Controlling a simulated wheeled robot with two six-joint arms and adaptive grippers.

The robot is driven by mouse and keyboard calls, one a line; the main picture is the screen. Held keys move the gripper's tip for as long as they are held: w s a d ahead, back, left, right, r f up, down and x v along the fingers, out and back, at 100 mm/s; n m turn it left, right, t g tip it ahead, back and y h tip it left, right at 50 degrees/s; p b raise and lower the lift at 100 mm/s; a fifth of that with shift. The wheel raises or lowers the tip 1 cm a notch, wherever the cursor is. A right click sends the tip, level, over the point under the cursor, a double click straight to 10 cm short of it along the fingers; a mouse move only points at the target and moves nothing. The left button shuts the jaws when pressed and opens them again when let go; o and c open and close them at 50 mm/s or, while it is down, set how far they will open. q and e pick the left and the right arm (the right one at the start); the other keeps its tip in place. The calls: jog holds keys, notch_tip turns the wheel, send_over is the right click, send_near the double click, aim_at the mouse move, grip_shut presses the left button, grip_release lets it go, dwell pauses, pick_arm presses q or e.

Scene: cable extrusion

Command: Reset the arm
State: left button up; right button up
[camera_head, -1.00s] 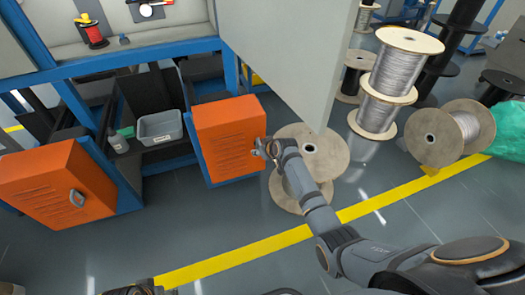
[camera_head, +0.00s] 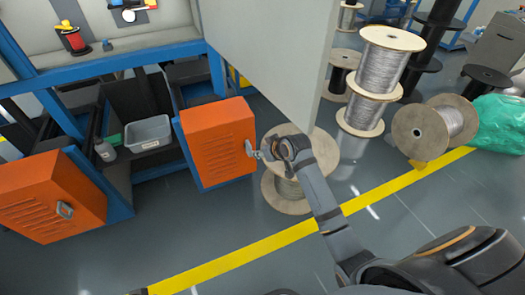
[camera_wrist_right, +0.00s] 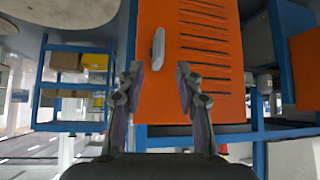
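My right arm reaches in from the lower right in the head view, and my right gripper (camera_head: 257,154) is beside the grey handle (camera_head: 250,148) of the right orange cabinet door (camera_head: 212,145). In the right wrist view the two fingers (camera_wrist_right: 158,75) are spread with nothing between them. The door (camera_wrist_right: 195,60) and its handle (camera_wrist_right: 157,45) show beyond the fingertips, and the handle seems to be apart from them. My left gripper is not seen; only a dark sliver shows at the bottom edge of the head view.
The left orange door (camera_head: 45,195) stands open. A grey bin (camera_head: 147,132) and a bottle (camera_head: 105,150) sit on the shelf between. A large grey panel (camera_head: 265,60) hangs above my right gripper. Wooden cable spools (camera_head: 285,192) stand behind it. The floor in front is clear.

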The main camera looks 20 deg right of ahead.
jog(key=s+f+m+g+h+p, duration=0.1)
jog(key=s+f+g+p, duration=0.3)
jog(key=s, duration=0.7)
jog(key=s+d+f+g+p, duration=0.1)
jog(key=s+f, duration=0.6)
jog(key=s, duration=0.3)
jog(key=s+f+m+g+h+p, duration=0.1)
jog(key=s+f+g+p, duration=0.3)
jog(key=s, duration=0.7)
pick_arm(q)
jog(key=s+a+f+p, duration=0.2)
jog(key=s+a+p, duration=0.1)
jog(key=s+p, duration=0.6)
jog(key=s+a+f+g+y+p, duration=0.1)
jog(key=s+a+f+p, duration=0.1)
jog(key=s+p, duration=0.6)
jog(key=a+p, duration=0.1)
jog(key=p, duration=0.2)
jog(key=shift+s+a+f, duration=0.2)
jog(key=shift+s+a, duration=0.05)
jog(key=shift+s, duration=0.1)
pick_arm(e)
jog(key=s+d+f, duration=0.1)
jog(key=s+d, duration=0.1)
jog(key=s, duration=0.6)
jog(key=s+d+f+t, duration=0.1)
jog(key=s+d+f, duration=0.1)
jog(key=s, duration=0.7)
jog(key=shift+d+h, duration=0.4)
jog(key=shift+d, duration=0.25)
